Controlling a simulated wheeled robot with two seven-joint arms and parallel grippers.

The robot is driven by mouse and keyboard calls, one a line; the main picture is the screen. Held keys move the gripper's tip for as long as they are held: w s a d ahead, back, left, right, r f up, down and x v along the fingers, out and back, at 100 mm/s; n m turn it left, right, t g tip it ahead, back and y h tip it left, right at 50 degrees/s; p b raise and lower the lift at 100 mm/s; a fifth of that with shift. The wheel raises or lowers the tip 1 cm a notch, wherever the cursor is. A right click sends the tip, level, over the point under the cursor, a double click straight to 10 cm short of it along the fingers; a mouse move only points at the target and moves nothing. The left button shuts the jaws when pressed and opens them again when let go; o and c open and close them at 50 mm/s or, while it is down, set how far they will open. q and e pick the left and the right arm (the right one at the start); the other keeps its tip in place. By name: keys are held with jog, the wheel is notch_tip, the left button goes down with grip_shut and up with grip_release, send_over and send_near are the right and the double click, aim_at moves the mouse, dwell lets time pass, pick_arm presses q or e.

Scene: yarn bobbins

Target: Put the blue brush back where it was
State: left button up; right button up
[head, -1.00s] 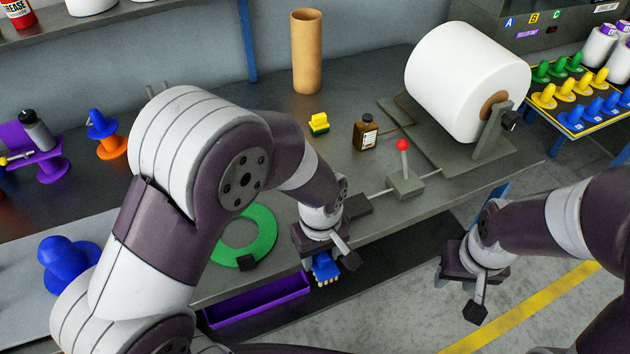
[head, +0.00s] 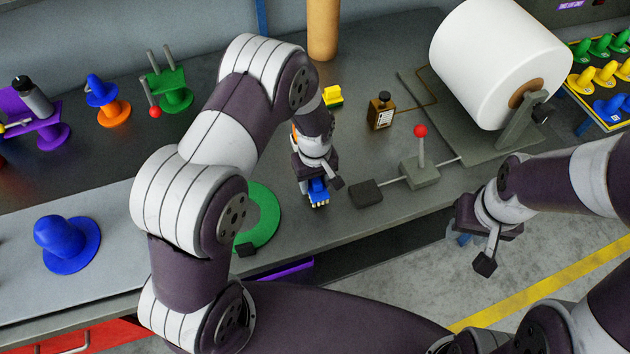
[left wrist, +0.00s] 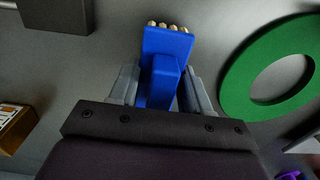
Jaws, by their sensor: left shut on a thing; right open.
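The blue brush (head: 318,192) is in my left gripper (head: 316,180), above the grey bench between the green ring and the black pedal-like block. In the left wrist view the brush (left wrist: 166,60) stands between the two grey fingers (left wrist: 160,88), its pale bristle tufts pointing away from the gripper. I cannot tell whether the bristles touch the bench. My right gripper (head: 484,232) is open and empty, out over the floor in front of the bench.
A green ring (head: 262,215) lies left of the brush. A yellow-and-green block (head: 332,96), a brown bottle (head: 381,111) and a red-knobbed lever (head: 420,150) stand behind and right. A purple tray (head: 290,270) shows at the bench's front edge, mostly hidden by my arm.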

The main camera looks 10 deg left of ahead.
pick_arm(q)
jog(key=shift+s+f, duration=0.1)
jog(key=shift+f, duration=0.65)
jog(key=shift+f, duration=0.15)
jog(key=o, duration=1)
notch_tip(320, 180, up, 11)
jog(key=shift+b, duration=0.5)
jog(key=shift+s+a+r+m, duration=0.15)
jog(key=shift+s+r, duration=0.05)
jog(key=shift+r, duration=0.4)
jog(key=shift+s+a+r+m, duration=0.15)
jog(key=shift+r, duration=0.4)
jog(key=s+a+r+m, duration=0.1)
jog(key=s+m, duration=0.1)
jog(key=s, duration=0.2)
jog(key=s+a+r+m+t, duration=0.1)
jog(key=s+a+r+m, duration=0.1)
jog(key=s, duration=0.2)
jog(key=s+a+r+m, duration=0.1)
jog(key=s+a+m, duration=0.1)
jog(key=s, duration=0.3)
jog(key=shift+a+r+t, duration=0.15)
jog(key=shift+r+t, duration=0.15)
jog(key=shift+r, duration=0.05)
